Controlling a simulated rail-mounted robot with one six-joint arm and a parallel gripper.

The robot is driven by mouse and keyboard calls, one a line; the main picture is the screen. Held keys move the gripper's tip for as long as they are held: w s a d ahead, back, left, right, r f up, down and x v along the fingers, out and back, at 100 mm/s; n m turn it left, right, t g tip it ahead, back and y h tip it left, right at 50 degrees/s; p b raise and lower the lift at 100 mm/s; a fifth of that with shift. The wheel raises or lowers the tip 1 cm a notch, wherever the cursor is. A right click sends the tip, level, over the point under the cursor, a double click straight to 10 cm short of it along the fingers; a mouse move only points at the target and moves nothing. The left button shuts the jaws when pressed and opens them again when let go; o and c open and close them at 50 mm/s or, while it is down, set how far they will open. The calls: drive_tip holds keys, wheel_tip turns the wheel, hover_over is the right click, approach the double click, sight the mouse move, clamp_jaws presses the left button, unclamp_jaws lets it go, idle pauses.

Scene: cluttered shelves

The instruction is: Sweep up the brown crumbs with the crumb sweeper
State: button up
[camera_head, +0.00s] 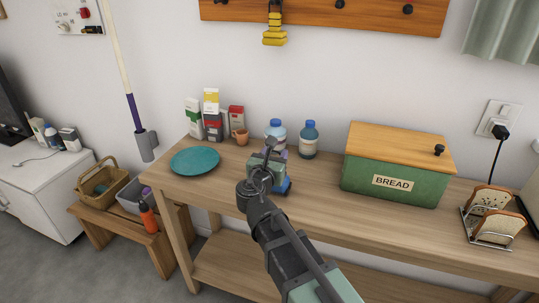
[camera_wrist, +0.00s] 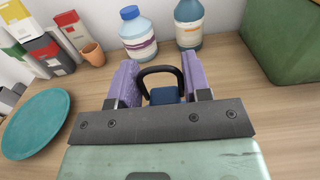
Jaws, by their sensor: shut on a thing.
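My gripper (camera_head: 270,170) is over the wooden table, left of the bread box. In the wrist view its two purple fingers (camera_wrist: 160,78) are shut on the crumb sweeper (camera_wrist: 165,95), which has a black loop handle and a blue body. In the head view, part of the sweeper's blue body (camera_head: 285,187) shows beside and below my gripper; the rest is hidden behind it. I cannot tell whether the sweeper touches the tabletop. No brown crumbs can be made out in either view.
A teal plate (camera_head: 195,161) lies to the left, with several cartons (camera_head: 212,115) and an orange mug (camera_head: 241,137) behind it. Two bottles (camera_head: 309,139) stand behind my gripper. A green bread box (camera_head: 395,170) and a toast rack (camera_head: 493,236) are to the right. Clear tabletop lies before the box.

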drive_tip(key=shift+s+d, duration=0.25)
drive_tip(key=shift+d, duration=0.5)
wheel_tip(320, 180, up, 7)
drive_tip(key=p, duration=0.7)
wheel_tip(320, 180, up, 10)
drive_tip(key=p, duration=1)
drive_tip(key=shift+r, duration=0.2)
